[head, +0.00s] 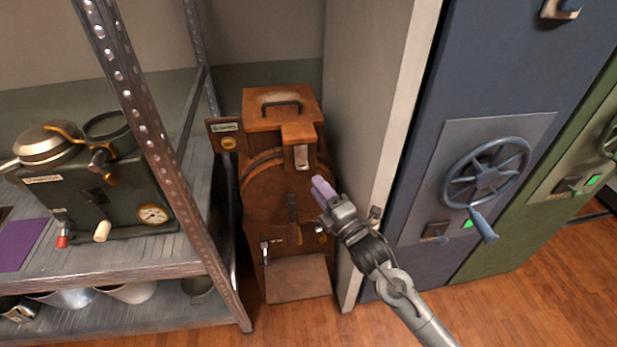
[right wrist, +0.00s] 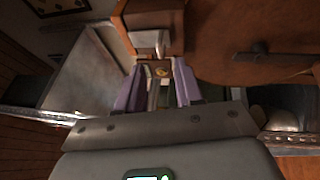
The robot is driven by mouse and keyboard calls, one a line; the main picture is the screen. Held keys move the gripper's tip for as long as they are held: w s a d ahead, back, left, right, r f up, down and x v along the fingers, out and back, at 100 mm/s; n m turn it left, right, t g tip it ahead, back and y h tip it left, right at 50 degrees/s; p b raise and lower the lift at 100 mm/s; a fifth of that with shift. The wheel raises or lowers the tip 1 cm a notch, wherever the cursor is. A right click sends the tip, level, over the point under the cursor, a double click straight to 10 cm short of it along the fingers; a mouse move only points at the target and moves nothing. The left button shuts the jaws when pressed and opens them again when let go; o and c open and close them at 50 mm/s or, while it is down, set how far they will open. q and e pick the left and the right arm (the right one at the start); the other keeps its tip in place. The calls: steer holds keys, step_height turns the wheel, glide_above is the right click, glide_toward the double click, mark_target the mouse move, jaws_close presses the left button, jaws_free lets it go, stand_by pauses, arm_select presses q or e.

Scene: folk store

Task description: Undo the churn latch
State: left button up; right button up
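The churn (head: 262,200) is a brown wooden cabinet with a rounded front, standing upright on the floor between the shelf and a pale wall panel. A metal latch plate (head: 301,157) hangs from the block at its upper front; what looks like the same plate shows in the right wrist view (right wrist: 148,42), with a small brass piece (right wrist: 162,71) below it. My right gripper (head: 320,187) has purple fingers and is just right of and below the latch in the head view. In the right wrist view its fingers (right wrist: 158,88) are apart, with nothing clearly held between them. My left gripper is out of view.
A metal shelf (head: 130,262) with a dark machine (head: 100,195) stands to the left. A blue cabinet with a handwheel (head: 487,172) and a green cabinet (head: 560,200) stand to the right. Wooden floor (head: 310,325) is free in front of the churn.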

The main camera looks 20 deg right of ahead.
mark_target(302, 159)
steer(key=shift+b+x, duration=0.45)
steer(key=shift+x, duration=2.35)
steer(key=shift+c, duration=0.3)
jaws_close()
